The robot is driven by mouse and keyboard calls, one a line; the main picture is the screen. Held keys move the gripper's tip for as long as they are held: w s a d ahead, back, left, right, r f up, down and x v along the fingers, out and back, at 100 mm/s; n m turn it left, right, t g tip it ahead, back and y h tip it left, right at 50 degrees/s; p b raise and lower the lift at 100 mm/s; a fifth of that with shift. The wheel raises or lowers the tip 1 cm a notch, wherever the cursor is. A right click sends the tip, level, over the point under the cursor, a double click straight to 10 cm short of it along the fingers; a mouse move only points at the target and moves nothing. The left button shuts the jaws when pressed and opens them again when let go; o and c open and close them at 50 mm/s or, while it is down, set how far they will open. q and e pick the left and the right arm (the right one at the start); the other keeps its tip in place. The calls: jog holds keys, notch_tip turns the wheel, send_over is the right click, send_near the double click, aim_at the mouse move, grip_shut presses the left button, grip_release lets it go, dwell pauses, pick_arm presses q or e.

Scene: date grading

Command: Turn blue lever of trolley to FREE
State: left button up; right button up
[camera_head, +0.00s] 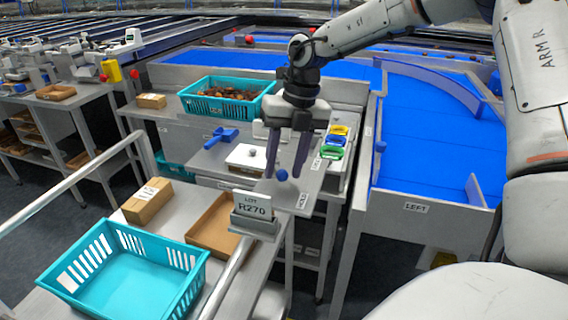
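A blue ball knob (281,174), apparently the end of the trolley's blue lever, shows behind the lot sign; the rest of the lever is hard to make out. A small upright label (303,199), which seems to read HOLD, is just right of it. The trolley (183,215) is in the lower left, with a grey rail. My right gripper (284,174) points down with its two dark fingers apart. The knob appears between the fingertips; I cannot tell whether they touch it. My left gripper is not in view.
The trolley carries an empty teal crate (197,262), a cardboard box (147,201), a brown tray (203,232) and a sign R270 (253,205). Behind are a crate of dates (187,101), a blue scoop (221,137) and a white scale (240,157). A blue sorting table (425,140) is right.

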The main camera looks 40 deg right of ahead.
jog(key=shift+f, duration=0.15)
jog(key=shift+c, duration=0.5)
grip_shut()
